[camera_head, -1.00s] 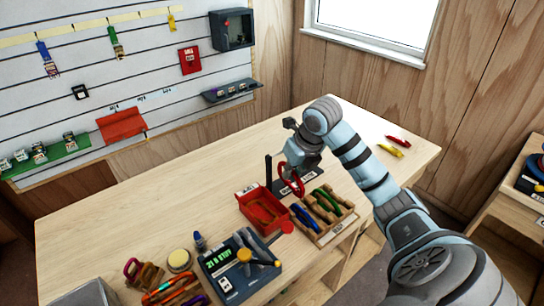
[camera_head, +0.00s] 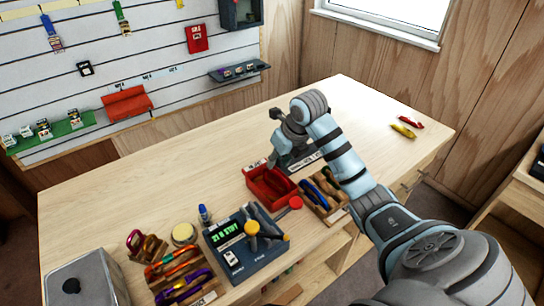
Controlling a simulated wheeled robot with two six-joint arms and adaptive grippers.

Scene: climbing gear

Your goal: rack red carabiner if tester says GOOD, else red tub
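The tester (camera_head: 246,245) is a dark blue box at the front of the bench. Its green screen text is small and seems to end in "STIFF"; I cannot see GOOD on it. The red tub (camera_head: 270,189) stands behind it to the right. My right gripper (camera_head: 279,160) points down at the tub's back edge. Its fingers are small and partly hidden, so I cannot tell whether they are open or shut. I cannot make out a red carabiner in it now. A red carabiner (camera_head: 411,122) lies at the back right of the bench. My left gripper is out of view.
A wooden tray (camera_head: 334,214) with blue and other carabiners adjoins the tub. Another wooden tray (camera_head: 205,297) with orange and purple carabiners sits at front left, near a grey box (camera_head: 85,282). A yellow carabiner (camera_head: 403,131) lies at right.

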